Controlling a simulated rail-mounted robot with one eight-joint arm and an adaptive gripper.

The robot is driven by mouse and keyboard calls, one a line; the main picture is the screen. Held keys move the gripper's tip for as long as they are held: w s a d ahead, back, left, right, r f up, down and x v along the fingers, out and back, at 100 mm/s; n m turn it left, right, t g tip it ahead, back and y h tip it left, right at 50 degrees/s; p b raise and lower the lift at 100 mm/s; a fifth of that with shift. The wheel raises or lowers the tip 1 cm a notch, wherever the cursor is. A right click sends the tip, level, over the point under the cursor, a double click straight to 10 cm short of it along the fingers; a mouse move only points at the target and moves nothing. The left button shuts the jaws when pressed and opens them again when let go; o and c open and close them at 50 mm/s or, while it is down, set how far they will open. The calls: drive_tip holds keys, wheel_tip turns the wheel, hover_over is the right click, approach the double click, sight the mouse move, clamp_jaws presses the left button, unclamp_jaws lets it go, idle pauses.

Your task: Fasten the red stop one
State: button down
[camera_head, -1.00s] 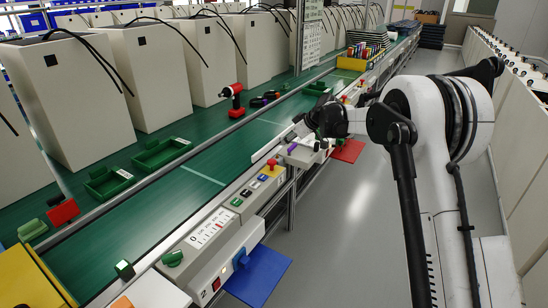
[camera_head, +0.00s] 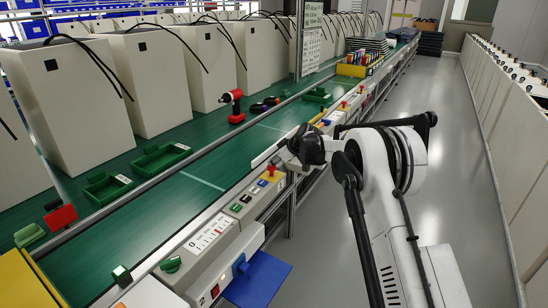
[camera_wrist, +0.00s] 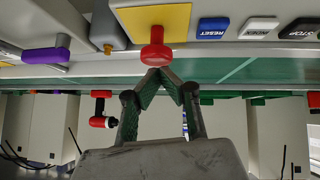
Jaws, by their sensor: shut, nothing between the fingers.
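The red mushroom-shaped stop button (camera_wrist: 155,46) stands on a yellow plate (camera_wrist: 176,18) in the wrist view, which looks upside down. In the head view the red button (camera_head: 271,170) sits at the far end of a grey control panel (camera_head: 243,205). My gripper (camera_wrist: 158,74) is shut and empty, its fingertips together right at the button's head in the picture. I cannot tell whether they touch it. In the head view my gripper (camera_head: 285,154) is just beyond and above the button, partly hidden by its own dark wrist.
Blue RESET (camera_wrist: 213,28), white INDEX (camera_wrist: 258,27) and black STOP (camera_wrist: 301,28) buttons lie beside the yellow plate. A purple-handled lever (camera_wrist: 47,52) is on the other side. The green conveyor (camera_head: 200,185) runs alongside. The aisle floor (camera_head: 440,160) is clear.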

sight(273, 168)
drive_tip(key=shift+f, duration=0.3)
drive_tip(key=shift+d+f+b, duration=0.1)
drive_tip(key=shift+f+b, duration=0.5)
drive_tip(key=shift+f, duration=0.65)
drive_tip(key=shift+r, duration=0.4)
drive_tip(key=a+r+p+v, duration=0.1)
drive_tip(key=a+v, duration=0.1)
drive_tip(key=v, duration=1)
drive_tip(key=shift+d+r+p, duration=0.25)
drive_tip(key=shift+r+p, duration=0.15)
drive_tip(key=shift+r, duration=0.15)
